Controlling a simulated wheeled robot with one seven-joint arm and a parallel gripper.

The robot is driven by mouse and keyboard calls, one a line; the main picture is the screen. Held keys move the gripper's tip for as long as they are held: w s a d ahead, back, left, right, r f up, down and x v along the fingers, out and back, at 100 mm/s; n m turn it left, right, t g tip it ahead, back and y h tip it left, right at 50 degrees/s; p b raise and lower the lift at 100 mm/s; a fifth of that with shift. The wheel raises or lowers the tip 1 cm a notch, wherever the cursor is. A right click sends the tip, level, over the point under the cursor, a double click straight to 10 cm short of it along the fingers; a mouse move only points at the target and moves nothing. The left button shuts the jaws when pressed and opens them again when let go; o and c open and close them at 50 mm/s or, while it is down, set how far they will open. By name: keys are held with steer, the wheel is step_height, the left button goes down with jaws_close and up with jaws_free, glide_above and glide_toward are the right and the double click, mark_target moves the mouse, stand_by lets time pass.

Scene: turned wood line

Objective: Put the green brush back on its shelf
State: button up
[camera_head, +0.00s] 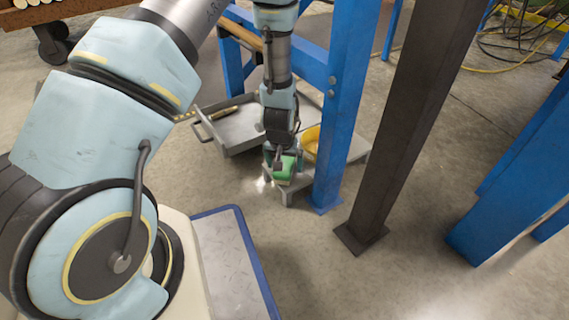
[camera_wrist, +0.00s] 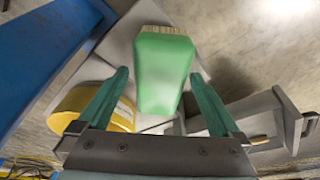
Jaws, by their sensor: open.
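The green brush (camera_head: 285,171) is low beside the foot of a blue post, at my gripper (camera_head: 280,158). In the wrist view the brush (camera_wrist: 162,72) lies between my two teal fingers (camera_wrist: 158,88), its pale bristles at the far end. The fingers are open, with a gap showing on each side of the brush. A light grey plate, perhaps the shelf (camera_head: 298,188), is under the brush; it also shows in the wrist view (camera_wrist: 122,40). I cannot tell whether the brush rests on it.
A yellow round thing (camera_head: 311,141) is just behind the brush. A grey tray (camera_head: 240,133) with a handle is to the left. A blue post (camera_head: 343,110) and a dark post (camera_head: 405,120) stand close on the right.

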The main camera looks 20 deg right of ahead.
steer(key=p+v, duration=0.6)
steer(key=v, duration=0.6)
steer(key=w+a+r+n, duration=0.3)
steer(key=w+a+r, duration=0.1)
steer(key=a+r, duration=0.75)
steer(key=s+a+r+n, duration=0.1)
steer(key=s+a+r, duration=0.1)
steer(key=a+r, duration=0.3)
steer(key=s+a+r+n+y, duration=0.1)
steer(key=s+a+r, duration=0.2)
steer(key=a, duration=0.9)
step_height(320, 180, up, 3)
steer(key=shift+f+n+g, duration=0.2)
steer(key=shift+n+g, duration=0.1)
steer(key=shift+g, duration=0.1)
steer(key=shift+s, duration=0.1)
step_height(320, 180, up, 48)
steer(key=p, duration=4.8)
steer(key=shift+c, duration=0.2)
